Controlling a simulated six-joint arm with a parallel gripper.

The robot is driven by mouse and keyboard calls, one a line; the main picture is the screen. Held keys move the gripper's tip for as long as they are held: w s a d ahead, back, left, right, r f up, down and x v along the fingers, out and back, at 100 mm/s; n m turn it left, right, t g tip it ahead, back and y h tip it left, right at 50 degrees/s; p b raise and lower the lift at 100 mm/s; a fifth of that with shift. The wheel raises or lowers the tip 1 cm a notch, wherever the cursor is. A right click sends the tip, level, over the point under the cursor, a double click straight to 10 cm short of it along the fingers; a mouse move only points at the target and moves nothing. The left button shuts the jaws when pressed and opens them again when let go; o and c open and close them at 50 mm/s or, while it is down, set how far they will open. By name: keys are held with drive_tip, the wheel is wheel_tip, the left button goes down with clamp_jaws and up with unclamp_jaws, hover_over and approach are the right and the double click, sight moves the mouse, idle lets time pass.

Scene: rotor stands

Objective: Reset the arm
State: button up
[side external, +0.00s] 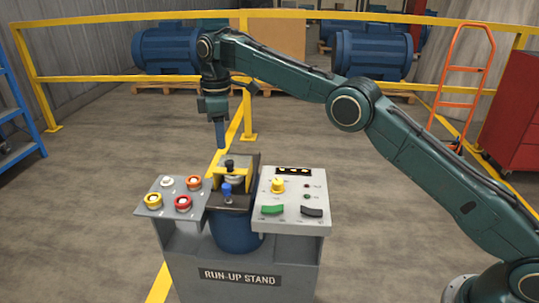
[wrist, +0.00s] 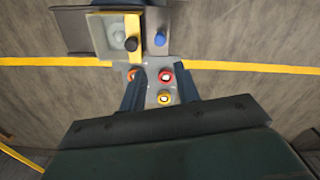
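My gripper (side external: 221,146) points down above the back of the run-up stand (side external: 182,246). In the wrist view my gripper (wrist: 160,88) shows two blue-grey fingers set apart with nothing between them. The stand's left panel (side external: 150,211) carries red, orange, yellow and white buttons; some show beyond the fingers in the wrist view. Between the panels is a yellow-edged fixture with a black-topped knob (side external: 229,165) and a blue-topped knob (side external: 227,190).
A yellow railing (side external: 100,78) runs behind the stand, with blue motors (side external: 166,50) on pallets beyond it. A blue ladder (side external: 18,110) stands at left. An orange hand truck (side external: 465,75) and a red cabinet (side external: 513,115) are at right. The floor around the stand is clear.

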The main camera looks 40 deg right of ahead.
drive_tip(key=shift+r, duration=0.1)
idle(0.3)
drive_tip(key=s+d+r+m+t, duration=0.1)
drive_tip(key=s+d+r+m, duration=0.3)
drive_tip(key=s+r, duration=0.45)
drive_tip(key=s+d+r+m+t, duration=0.2)
drive_tip(key=s+d+r, duration=0.5)
drive_tip(key=s, duration=0.3)
drive_tip(key=s+d+f+m+t, duration=0.1)
drive_tip(key=s+f+m, duration=0.1)
drive_tip(key=s, duration=0.6)
drive_tip(key=s+d+f+m, duration=0.2)
drive_tip(key=s+f, duration=0.2)
drive_tip(key=s, duration=0.4)
drive_tip(key=s+d+f+m+t, duration=0.1)
drive_tip(key=s+d+f+m, duration=0.1)
drive_tip(key=s, duration=0.7)
drive_tip(key=shift+f+t, duration=0.3)
drive_tip(key=shift+f, duration=0.45)
